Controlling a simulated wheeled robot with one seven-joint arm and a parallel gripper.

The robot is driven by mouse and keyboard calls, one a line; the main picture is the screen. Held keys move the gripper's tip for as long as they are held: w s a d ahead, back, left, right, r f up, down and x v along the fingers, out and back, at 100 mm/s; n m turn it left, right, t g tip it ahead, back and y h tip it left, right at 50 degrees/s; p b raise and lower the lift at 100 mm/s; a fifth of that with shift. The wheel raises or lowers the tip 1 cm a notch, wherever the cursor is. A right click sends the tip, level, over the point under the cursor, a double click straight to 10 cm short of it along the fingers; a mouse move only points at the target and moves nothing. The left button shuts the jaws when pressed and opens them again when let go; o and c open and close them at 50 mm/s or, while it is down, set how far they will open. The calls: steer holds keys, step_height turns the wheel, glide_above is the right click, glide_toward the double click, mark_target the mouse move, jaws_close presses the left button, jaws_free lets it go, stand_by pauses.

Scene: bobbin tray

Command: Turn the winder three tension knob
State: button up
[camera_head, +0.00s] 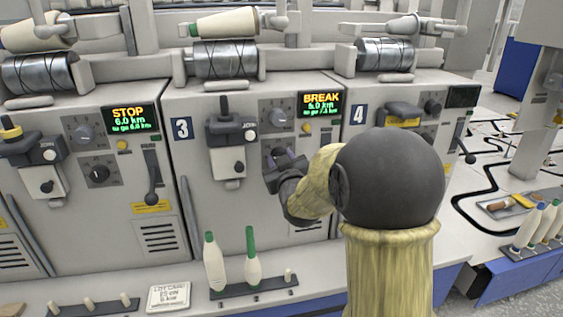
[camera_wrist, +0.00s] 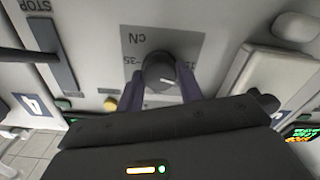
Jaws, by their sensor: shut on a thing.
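Winder three, marked by a dark 3 plate (camera_head: 181,128), is the middle unit in the head view, with a screen (camera_head: 320,104) reading BREAK. Its tension knob (camera_wrist: 158,70) is dark and round, on a grey scale panel (camera_wrist: 132,44) marked CN in the wrist view. My gripper (camera_head: 283,162) is at the lower dial panel of this unit. In the wrist view its two purple-grey fingers (camera_wrist: 160,84) are shut on the knob, one on each side. The fingers and the gripper body hide part of the dial's scale.
An upper knob (camera_head: 278,117) sits just above on the same face. A joiner block (camera_head: 231,135) with a lever juts out to the left. Two green-tipped bobbins (camera_head: 214,262) stand on a peg rail below. Winder four, with its 4 plate (camera_head: 358,114), is on the right.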

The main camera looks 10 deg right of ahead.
steer(key=n, duration=0.5)
steer(key=shift+f+b, duration=0.1)
steer(key=shift+b, duration=0.3)
steer(key=o, duration=1)
steer(key=s+b, duration=0.4)
steer(key=s, duration=1.3)
steer(key=shift+s, duration=0.2)
